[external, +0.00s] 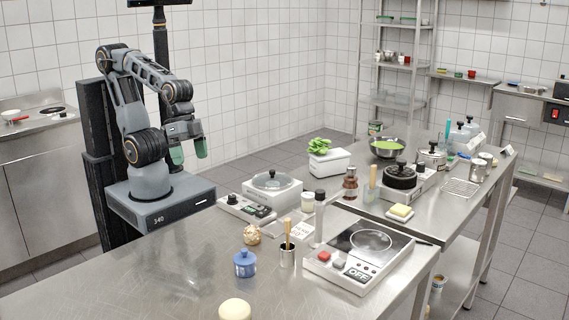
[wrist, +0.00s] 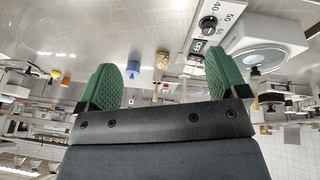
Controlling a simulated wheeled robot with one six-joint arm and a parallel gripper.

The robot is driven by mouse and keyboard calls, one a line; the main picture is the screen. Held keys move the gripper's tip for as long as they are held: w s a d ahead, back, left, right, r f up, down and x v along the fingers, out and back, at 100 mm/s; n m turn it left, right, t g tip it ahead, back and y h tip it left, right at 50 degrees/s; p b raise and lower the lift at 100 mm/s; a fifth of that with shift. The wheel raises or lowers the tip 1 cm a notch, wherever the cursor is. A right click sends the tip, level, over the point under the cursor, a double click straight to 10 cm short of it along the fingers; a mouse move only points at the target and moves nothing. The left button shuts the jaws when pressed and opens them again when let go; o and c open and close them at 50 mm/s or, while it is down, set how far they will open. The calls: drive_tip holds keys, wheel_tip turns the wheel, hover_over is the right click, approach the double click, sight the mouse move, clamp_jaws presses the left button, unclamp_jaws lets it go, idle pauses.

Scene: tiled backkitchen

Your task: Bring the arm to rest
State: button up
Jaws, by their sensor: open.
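My gripper (external: 188,153) is raised above my base at the left of the external view, clear of the steel counter (external: 130,285). Its green fingertips point down there. In the wrist view my gripper (wrist: 164,82) shows its two green fingers spread apart with nothing between them. The wrist picture appears upside down, with the counter across its top. My arm is folded, with its elbow bent high and the forearm sloping down to the right.
A white box with greens (external: 328,163) stands behind. The counter's front left is bare.

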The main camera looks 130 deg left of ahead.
drive_tip(key=m, duration=0.1)
drive_tip(key=s+m, duration=0.1)
drive_tip(key=shift+s+d+r+m+y, duration=0.1)
drive_tip(key=shift+d+m+y, duration=0.25)
drive_tip(key=shift+m+y, duration=0.05)
